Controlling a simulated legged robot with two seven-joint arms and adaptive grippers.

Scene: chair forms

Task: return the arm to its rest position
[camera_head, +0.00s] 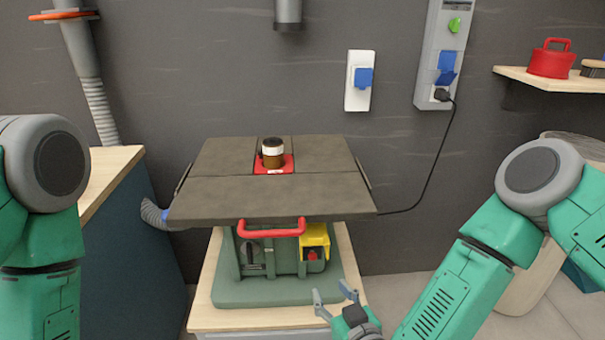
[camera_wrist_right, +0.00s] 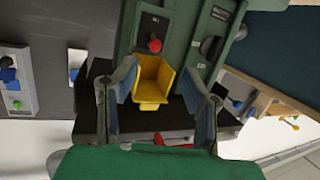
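My right gripper (camera_head: 335,304) is open and empty at the lower middle of the head view, in front of the green machine's base (camera_head: 285,262). Its two fingers also show in the right wrist view (camera_wrist_right: 160,103), spread apart with the yellow box (camera_wrist_right: 153,82) seen between them. In the head view that yellow box (camera_head: 315,240) is mounted on the machine's front, with a red button below it. I cannot tell that the fingers touch anything. My left arm comes in at the left edge of the head view, and its gripper is out of view.
The machine's dark table top (camera_head: 270,197) carries a brown and white cylinder (camera_head: 272,152) on a red plate. A red handle (camera_head: 271,228) sticks out at the front. A wooden bench (camera_head: 108,170) stands left. A shelf (camera_head: 560,80) with a red container (camera_head: 551,60) is right.

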